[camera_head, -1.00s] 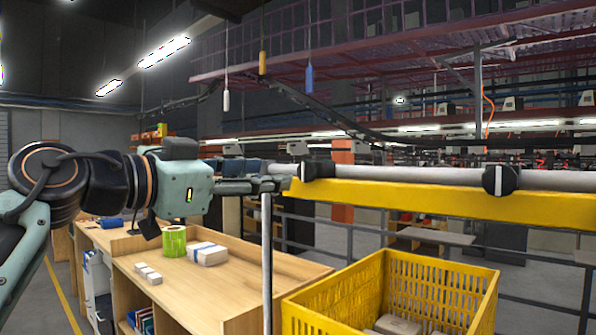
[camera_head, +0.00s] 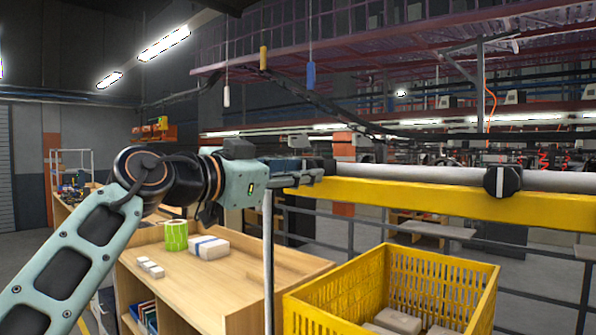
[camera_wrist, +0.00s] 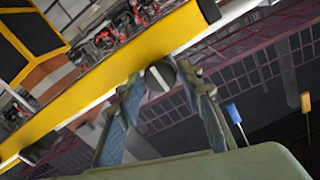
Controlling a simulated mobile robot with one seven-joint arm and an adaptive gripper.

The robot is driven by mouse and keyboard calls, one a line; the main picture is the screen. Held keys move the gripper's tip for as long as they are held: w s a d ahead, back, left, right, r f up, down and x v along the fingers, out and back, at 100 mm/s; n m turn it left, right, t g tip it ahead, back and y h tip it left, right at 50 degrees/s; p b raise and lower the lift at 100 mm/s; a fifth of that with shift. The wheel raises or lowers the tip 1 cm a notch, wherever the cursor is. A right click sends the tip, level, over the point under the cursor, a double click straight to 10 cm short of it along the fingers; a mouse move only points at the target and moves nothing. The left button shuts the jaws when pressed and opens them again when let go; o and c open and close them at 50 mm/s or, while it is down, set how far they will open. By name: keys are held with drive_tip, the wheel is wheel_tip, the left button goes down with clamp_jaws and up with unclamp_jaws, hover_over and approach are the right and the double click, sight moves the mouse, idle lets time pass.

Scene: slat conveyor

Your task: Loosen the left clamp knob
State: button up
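The left clamp knob (camera_head: 322,163) is a black knob on the grey tube above the yellow beam in the head view, partly covered by my gripper. My gripper (camera_head: 316,174) reaches in from the left, its fingertips overlapping the knob's place. In the wrist view my gripper (camera_wrist: 160,80) has its two fingers spread, with the round, dark and grey knob (camera_wrist: 158,76) showing between the fingertips. Whether the fingers touch it cannot be told. The right clamp knob (camera_head: 503,181), black with a white stripe, sits farther right on the tube.
The yellow beam (camera_head: 430,200) and grey tube (camera_head: 420,174) run to the right. A yellow crate (camera_head: 340,290) with boxes stands below. A wooden bench (camera_head: 210,280) with a green roll (camera_head: 176,235) and boxes is at lower left. Hanging pendants are above.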

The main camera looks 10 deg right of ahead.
drive_tip(key=c, duration=0.7)
drive_tip(key=shift+n, duration=8.9)
drive_tip(key=o, duration=1.1)
